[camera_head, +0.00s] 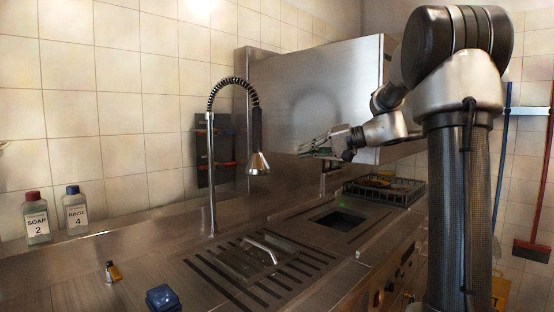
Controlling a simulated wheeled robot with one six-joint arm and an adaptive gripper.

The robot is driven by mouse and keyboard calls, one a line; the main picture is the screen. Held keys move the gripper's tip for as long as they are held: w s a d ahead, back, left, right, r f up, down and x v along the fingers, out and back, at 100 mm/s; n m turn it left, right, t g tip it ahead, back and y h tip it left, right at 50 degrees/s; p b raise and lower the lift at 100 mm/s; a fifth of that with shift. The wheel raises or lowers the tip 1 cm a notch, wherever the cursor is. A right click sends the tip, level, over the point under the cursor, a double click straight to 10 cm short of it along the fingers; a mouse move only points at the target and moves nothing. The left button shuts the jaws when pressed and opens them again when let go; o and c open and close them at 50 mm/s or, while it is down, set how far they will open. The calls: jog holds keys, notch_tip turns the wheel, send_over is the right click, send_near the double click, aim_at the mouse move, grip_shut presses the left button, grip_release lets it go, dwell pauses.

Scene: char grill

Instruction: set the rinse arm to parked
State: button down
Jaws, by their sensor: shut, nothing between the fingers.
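The rinse arm is a tall metal post with a black coiled spring hose (234,84) arching over its top. Its spray head (258,163) hangs down to the right of the post, above the counter. The post stands upright behind a slotted drain plate (215,263). My gripper (308,150) is shut and empty, pointing left. In the picture it is to the right of the spray head, with a gap between them. It shows in front of the steel hood; I cannot tell its exact depth relative to the rinse arm.
A lid with a bar handle (262,250) lies on the drain plate. A square opening (340,219) and a black basket (388,191) are to the right. Soap (36,219) and rinse (75,212) bottles stand at left.

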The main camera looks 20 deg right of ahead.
jog(key=x, duration=1)
jog(key=shift+s+a, duration=0.15)
jog(key=shift+a, duration=0.05)
